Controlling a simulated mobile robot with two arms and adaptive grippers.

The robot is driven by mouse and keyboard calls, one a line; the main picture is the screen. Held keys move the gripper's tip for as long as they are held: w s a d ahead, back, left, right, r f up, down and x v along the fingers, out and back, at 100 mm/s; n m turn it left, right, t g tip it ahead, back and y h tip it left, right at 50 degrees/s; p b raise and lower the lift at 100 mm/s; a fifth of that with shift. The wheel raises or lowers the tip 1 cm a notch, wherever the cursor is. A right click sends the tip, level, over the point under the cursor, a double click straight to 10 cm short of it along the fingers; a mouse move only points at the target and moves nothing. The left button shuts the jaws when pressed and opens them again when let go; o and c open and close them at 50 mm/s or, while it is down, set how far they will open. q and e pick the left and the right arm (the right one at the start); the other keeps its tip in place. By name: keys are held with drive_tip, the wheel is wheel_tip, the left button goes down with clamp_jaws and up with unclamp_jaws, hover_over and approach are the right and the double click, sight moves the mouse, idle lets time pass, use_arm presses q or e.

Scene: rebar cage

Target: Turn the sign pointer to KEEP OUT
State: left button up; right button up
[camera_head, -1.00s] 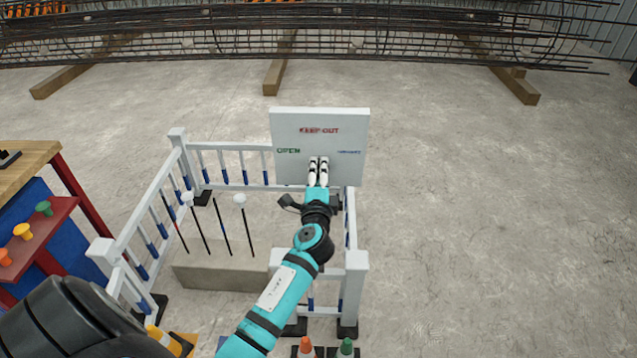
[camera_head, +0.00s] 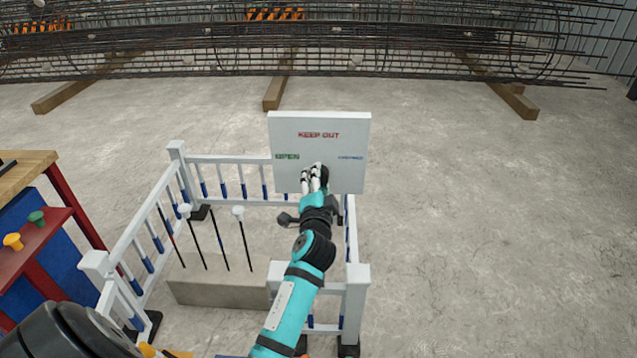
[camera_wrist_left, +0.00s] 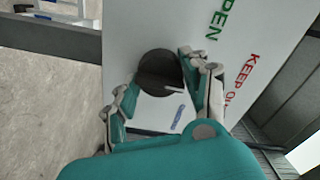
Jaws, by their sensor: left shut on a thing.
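The white sign board (camera_head: 345,125) stands upright beyond the white fence. It has a red KEEP OUT at top, a green OPEN at left and a small blue label at right. Its round black pointer knob (camera_head: 324,173) is partly hidden by my left gripper (camera_head: 315,170). In the left wrist view the knob (camera_wrist_left: 153,68) sits between the fingers of my left gripper (camera_wrist_left: 163,90), which is shut on it. A short white mark on the knob runs roughly toward the KEEP OUT side. Its exact aim is hard to tell. My right gripper is out of view.
White fence rails (camera_head: 228,159) surround a concrete block (camera_head: 215,290) with several thin rods. A red shelf (camera_head: 30,245) with coloured knobs is at left. Rebar (camera_head: 330,50) lies across the back. The floor to the right is clear.

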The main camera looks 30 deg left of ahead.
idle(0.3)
use_arm(q)
drive_tip(key=o, duration=1.2)
drive_tip(key=shift+c, duration=0.2)
drive_tip(key=shift+s, duration=0.1)
drive_tip(key=v, duration=0.7)
drive_tip(key=shift+s+d, duration=0.1)
drive_tip(key=shift+s, duration=0.05)
